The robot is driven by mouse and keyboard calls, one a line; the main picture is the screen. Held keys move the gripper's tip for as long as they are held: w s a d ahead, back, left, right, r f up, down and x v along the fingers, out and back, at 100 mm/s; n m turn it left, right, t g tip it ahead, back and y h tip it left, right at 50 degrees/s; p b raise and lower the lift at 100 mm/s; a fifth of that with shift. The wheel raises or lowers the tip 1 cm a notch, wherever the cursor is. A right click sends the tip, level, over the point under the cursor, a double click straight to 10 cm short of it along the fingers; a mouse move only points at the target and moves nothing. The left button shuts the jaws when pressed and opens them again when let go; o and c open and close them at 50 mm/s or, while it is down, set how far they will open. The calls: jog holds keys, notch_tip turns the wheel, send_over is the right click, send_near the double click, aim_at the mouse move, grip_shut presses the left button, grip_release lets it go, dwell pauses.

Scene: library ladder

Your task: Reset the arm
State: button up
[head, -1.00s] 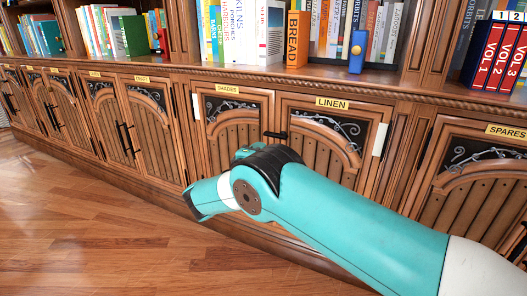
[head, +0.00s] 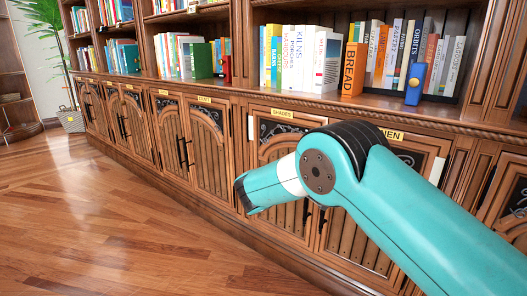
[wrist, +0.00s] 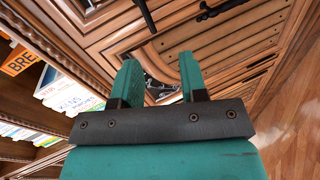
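My teal arm (head: 365,190) reaches in from the lower right of the head view, bent at a dark joint, in front of the wooden cabinets. Its far end points down and left, and the fingers cannot be made out there. In the wrist view my gripper (wrist: 160,78) shows two teal fingers standing apart with nothing between them. Beyond the fingers is a carved cabinet door (wrist: 225,45); I cannot tell how far off it is.
The cabinet doors under the SHADES label (head: 282,113) stand behind my arm. Books, including BREAD (head: 351,70), and a blue object (head: 415,84) stand on the shelf above. A potted plant (head: 70,118) is far left. The wood floor (head: 100,220) at left is clear.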

jog(key=s+r+m+g+y, duration=0.1)
jog(key=s+r+g+y, duration=0.3)
jog(key=s, duration=1.1)
jog(key=s+a+r+g+y, duration=0.1)
jog(key=s+r+g+y, duration=0.3)
jog(key=s, duration=1)
jog(key=s+r+m+g+y, duration=0.1)
jog(key=s+r+g+y, duration=0.3)
jog(key=s, duration=1.1)
notch_tip(320, 180, up, 31)
jog(key=s+y+p, duration=0.1)
jog(key=p, duration=3.1)
jog(key=shift+s, duration=0.2)
jog(key=shift+a, duration=0.1)
